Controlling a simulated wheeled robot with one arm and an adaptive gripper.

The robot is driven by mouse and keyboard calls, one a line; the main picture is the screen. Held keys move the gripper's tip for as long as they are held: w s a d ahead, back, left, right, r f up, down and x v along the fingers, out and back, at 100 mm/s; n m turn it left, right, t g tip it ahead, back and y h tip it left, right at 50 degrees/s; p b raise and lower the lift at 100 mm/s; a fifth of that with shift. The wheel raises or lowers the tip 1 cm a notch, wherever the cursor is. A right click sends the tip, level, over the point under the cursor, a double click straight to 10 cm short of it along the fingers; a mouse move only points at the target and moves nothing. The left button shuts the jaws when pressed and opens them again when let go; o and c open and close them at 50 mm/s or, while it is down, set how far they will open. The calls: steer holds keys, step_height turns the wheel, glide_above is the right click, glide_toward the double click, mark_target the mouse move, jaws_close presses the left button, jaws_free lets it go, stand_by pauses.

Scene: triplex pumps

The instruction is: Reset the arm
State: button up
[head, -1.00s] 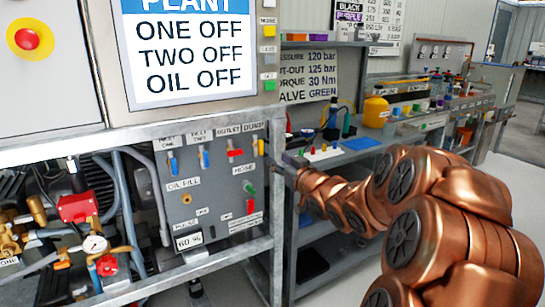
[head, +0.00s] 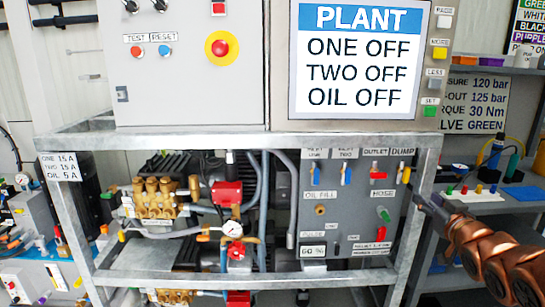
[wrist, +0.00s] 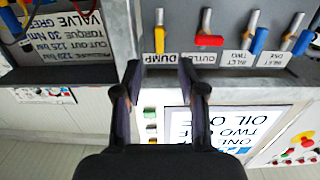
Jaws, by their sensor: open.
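My gripper (head: 428,206) is at the right edge of the valve panel in the head view, with my copper arm behind it at lower right. In the wrist view, which is upside down, the two dark fingers of my gripper (wrist: 160,78) are apart with nothing between them. The yellow lever (wrist: 159,38) labelled DUMP lies just beyond the fingertips there. In the head view the yellow dump lever (head: 402,171) is above and left of my gripper. I cannot tell whether a finger touches the panel.
The grey valve panel (head: 344,208) holds the red outlet lever (head: 377,171) and blue inlet levers. The plant display (head: 362,60) reads ONE OFF, TWO OFF, OIL OFF. A metal frame post (head: 408,245) stands beside my gripper. A workbench (head: 480,208) is at right.

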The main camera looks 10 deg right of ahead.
steer(key=s+a+f+g, duration=0.5)
steer(key=a+f+g, duration=0.1)
steer(key=f, duration=0.2)
steer(key=s+a+f+g, duration=0.5)
steer(key=s+a+f, duration=0.1)
steer(key=f, duration=0.2)
steer(key=s+a+g+y, duration=0.1)
steer(key=s+a+g, duration=0.2)
steer(key=s+a, duration=0.35)
steer(key=s+a+f+n+g, duration=0.1)
steer(key=s+a+g, duration=0.25)
steer(key=s, duration=0.65)
steer(key=s+a+g+y, duration=0.1)
steer(key=s+a+g, duration=0.2)
steer(key=s+a, duration=0.4)
step_height(320, 180, up, 26)
steer(key=s+d+t+p, duration=0.1)
steer(key=p, duration=2.4)
steer(key=shift+s+d, duration=0.25)
steer(key=shift+d, duration=0.15)
